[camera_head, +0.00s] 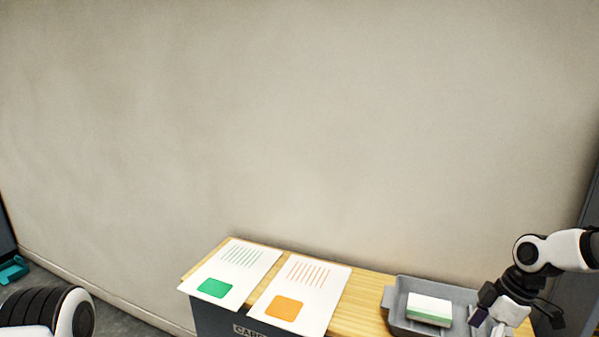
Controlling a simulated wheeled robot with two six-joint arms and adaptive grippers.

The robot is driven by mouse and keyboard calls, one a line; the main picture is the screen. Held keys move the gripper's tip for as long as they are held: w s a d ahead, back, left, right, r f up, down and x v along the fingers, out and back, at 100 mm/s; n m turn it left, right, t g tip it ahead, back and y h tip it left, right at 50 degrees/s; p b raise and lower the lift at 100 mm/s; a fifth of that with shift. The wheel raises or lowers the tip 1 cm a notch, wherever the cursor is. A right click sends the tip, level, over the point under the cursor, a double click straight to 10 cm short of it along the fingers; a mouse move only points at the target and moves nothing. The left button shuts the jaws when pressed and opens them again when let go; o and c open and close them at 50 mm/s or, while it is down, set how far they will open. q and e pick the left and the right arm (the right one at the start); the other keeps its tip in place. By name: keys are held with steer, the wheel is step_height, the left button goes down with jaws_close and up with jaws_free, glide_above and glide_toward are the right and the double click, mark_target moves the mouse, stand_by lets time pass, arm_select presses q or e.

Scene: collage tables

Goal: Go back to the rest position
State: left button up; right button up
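My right gripper (499,306) is over the right part of a grey tray (396,292) at the lower right. A small white block shows at its fingers; I cannot tell whether it is held or lies behind them. The finger gap is too small to make out. Part of my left arm shows at the lower left corner, but its gripper is out of the frame.
A white and green block (429,310) lies in the tray. The tray stands on a wooden table (362,307). A sheet with a green patch (241,262) and one with an orange patch (310,284) lie to its left. A bare wall (280,130) rises behind.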

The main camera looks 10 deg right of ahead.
steer(key=s+a+f+m+g+h, duration=0.1)
steer(key=s+a+f+m+g, duration=0.1)
steer(key=s+a+f, duration=0.55)
steer(key=s+a+f+m+g+h, duration=0.15)
steer(key=s+a+f, duration=0.25)
steer(key=s+f, duration=0.7)
steer(key=s+a+f+m+g, duration=0.25)
steer(key=s+a+f, duration=0.35)
steer(key=s+f, duration=0.3)
steer(key=w+m+t, duration=0.5)
steer(key=w+m, duration=0.1)
steer(key=shift+d+h, duration=0.35)
steer(key=shift+r, duration=0.1)
